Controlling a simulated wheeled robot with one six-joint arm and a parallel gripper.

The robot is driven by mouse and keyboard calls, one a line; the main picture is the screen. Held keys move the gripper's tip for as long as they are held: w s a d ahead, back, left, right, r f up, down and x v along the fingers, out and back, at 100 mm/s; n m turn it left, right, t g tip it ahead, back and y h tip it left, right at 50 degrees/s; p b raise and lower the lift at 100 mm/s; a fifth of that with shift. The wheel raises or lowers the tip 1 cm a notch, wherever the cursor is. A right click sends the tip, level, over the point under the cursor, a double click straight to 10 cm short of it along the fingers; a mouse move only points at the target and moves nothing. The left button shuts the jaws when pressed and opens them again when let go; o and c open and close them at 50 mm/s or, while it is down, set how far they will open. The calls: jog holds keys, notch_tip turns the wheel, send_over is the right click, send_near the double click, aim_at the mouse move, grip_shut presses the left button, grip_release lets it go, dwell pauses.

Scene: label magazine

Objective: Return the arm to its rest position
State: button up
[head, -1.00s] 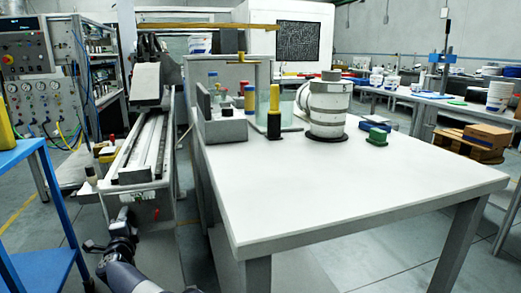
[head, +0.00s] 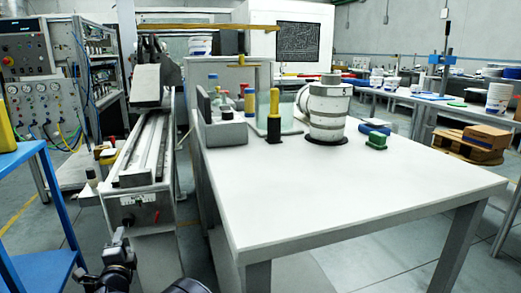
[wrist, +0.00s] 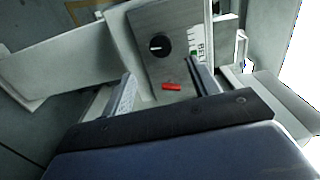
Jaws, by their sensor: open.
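The long grey machine with a rail (head: 150,150) stands left of the white table. Its end panel, with a dark knob and a small red part, faces me in the head view. In the wrist view the panel (wrist: 145,20), the black knob (wrist: 160,44) and the red part (wrist: 172,87) lie just beyond my fingers. My gripper (wrist: 160,85) is open, with nothing seen between its fingers. In the head view my arm shows only as dark parts at the bottom edge, low in front of the machine; its fingertips cannot be made out there.
The white table (head: 340,190) fills the right; its near part is bare. A grey bin (head: 225,132), a black-and-yellow bottle (head: 274,128), a white-grey pipe piece (head: 327,120) and a green block (head: 377,140) stand at its back. A blue frame (head: 35,215) stands at the left.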

aim_at(128, 223)
jog(key=b+x, duration=0.1)
jog(key=x, duration=0.8)
jog(key=shift+w, duration=0.15)
jog(key=shift+w+r+n, duration=0.1)
jog(key=shift+n, duration=0.2)
jog(key=n+p, duration=0.2)
jog(key=n, duration=0.1)
jog(key=shift+n, duration=0.3)
jog(key=n+p, duration=0.1)
jog(key=n, duration=0.2)
jog(key=n+p, duration=0.2)
jog(key=n, duration=0.2)
jog(key=shift+n, duration=0.3)
jog(key=shift+n+p, duration=0.45)
jog(key=shift+n, duration=1.25)
